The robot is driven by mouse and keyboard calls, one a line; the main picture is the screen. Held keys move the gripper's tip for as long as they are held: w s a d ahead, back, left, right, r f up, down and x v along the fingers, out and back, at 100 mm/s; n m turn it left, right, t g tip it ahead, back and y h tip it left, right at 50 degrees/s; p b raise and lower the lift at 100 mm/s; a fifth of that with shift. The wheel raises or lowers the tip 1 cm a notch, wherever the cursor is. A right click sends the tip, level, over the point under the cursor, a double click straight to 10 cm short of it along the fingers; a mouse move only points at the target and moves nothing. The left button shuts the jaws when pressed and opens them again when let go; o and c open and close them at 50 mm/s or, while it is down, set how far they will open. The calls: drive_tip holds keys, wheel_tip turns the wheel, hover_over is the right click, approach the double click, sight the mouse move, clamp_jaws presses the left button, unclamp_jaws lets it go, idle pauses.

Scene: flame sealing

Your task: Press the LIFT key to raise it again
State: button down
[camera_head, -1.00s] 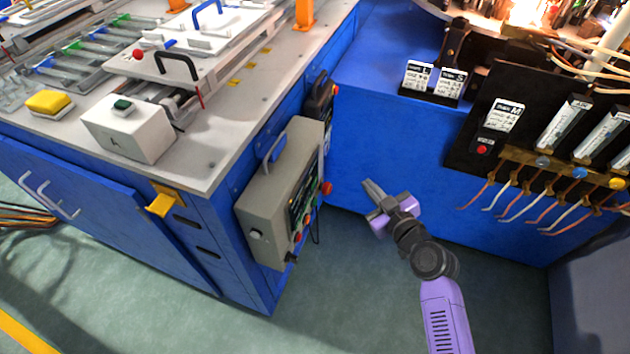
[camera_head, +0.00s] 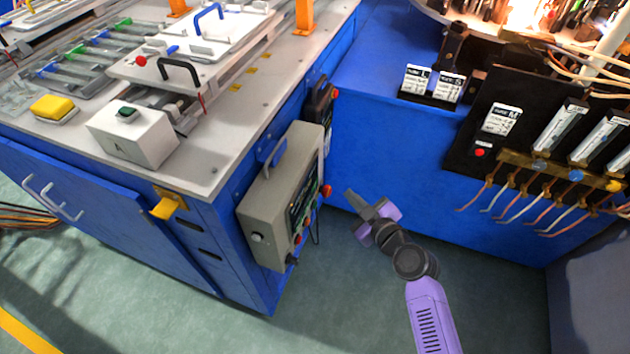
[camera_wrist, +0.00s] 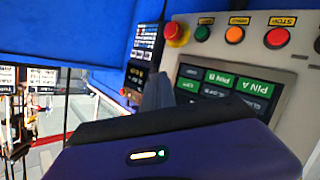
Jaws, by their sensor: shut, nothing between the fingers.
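The grey control box (camera_head: 268,208) hangs on the blue cabinet's side, its screen (camera_head: 303,199) facing right. In the wrist view the screen (camera_wrist: 222,90) appears upside down, with green keys; PIN A (camera_wrist: 250,84) and PIN B (camera_wrist: 219,78) read clearly. A smaller-lettered key (camera_wrist: 187,85) lies at the screen's left; I cannot surely read it as LIFT. My gripper (camera_head: 350,194) is shut and empty, right of the box and apart from it. In the wrist view its fingers (camera_wrist: 157,92) show left of the screen and hide nearby parts.
A red mushroom button (camera_wrist: 177,33) juts from the panel beside green, orange and red buttons (camera_wrist: 277,38). A dark device (camera_head: 318,105) hangs behind the box on the cabinet. A blue bench (camera_head: 390,150) stands behind my gripper. Open floor (camera_head: 350,290) lies below.

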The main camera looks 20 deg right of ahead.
sight(314, 185)
drive_tip(key=w+a+p, duration=0.2)
drive_tip(key=w+a, duration=0.1)
drive_tip(key=a, duration=0.2)
drive_tip(key=shift+w, duration=0.3)
idle(1.9)
drive_tip(key=shift+w+a, duration=0.25)
drive_tip(key=shift+a, duration=0.15)
